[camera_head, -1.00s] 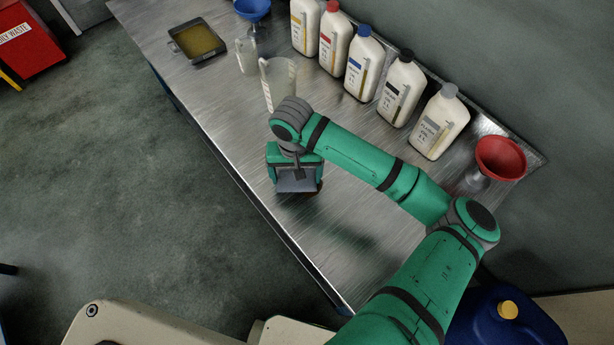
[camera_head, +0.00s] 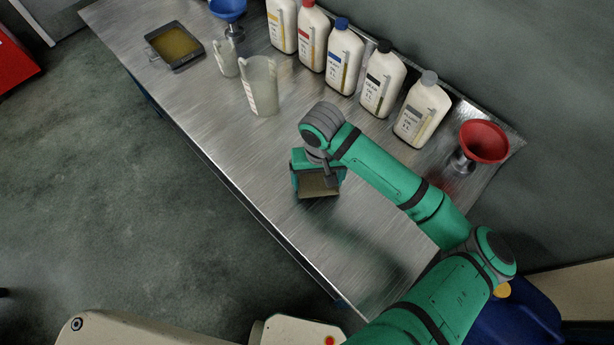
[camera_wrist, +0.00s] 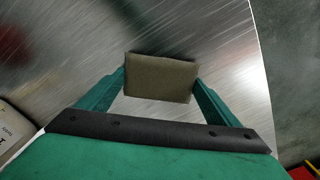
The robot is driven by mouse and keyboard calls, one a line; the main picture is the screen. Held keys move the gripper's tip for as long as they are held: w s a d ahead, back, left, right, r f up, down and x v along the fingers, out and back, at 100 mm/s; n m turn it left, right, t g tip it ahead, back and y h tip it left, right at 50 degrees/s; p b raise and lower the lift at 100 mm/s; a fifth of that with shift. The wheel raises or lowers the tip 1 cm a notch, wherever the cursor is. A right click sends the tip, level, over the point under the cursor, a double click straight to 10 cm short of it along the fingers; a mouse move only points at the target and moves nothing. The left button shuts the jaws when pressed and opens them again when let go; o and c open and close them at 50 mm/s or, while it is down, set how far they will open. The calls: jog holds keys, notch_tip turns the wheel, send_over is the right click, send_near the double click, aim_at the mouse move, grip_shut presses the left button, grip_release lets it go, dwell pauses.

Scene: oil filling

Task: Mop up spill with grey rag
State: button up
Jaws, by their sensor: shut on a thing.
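My gripper (camera_head: 318,180) is over the metal workbench, right of and in front of the clear jug. In the wrist view my gripper (camera_wrist: 160,82) is shut on a flat, rectangular, brownish-grey rag (camera_wrist: 160,77). The rag also shows under the gripper in the head view (camera_head: 318,187). It is at or close to the bench top; I cannot tell whether it touches. I cannot make out a clear spill. A darker patch on the bench below the arm may be a shadow or reflection.
On the workbench (camera_head: 190,105) stand a clear jug (camera_head: 262,88), a smaller jug (camera_head: 227,58), a tray of yellow-brown liquid (camera_head: 176,43), a blue funnel (camera_head: 228,9) and a red funnel (camera_head: 484,141). Several white bottles (camera_head: 345,58) line the back. The bench's front right is clear.

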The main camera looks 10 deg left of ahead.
aim_at(300, 180)
jog(key=a, duration=0.3)
jog(key=s+a, duration=0.1)
jog(key=a, duration=0.2)
jog(key=s+a, duration=0.1)
jog(key=a, duration=0.3)
jog(key=d, duration=1)
jog(key=w+a, duration=0.1)
jog(key=a, duration=0.2)
jog(key=w+a, duration=0.1)
jog(key=a, duration=0.2)
jog(key=w+a, duration=0.2)
jog(key=a, duration=0.2)
jog(key=d, duration=1)
jog(key=shift+s+a, duration=0.35)
jog(key=shift+a, duration=0.5)
jog(key=shift+s+a, duration=0.3)
jog(key=shift+a, duration=0.5)
jog(key=shift+s+a, duration=0.35)
jog(key=shift+a, duration=0.5)
jog(key=shift+r, duration=3.5)
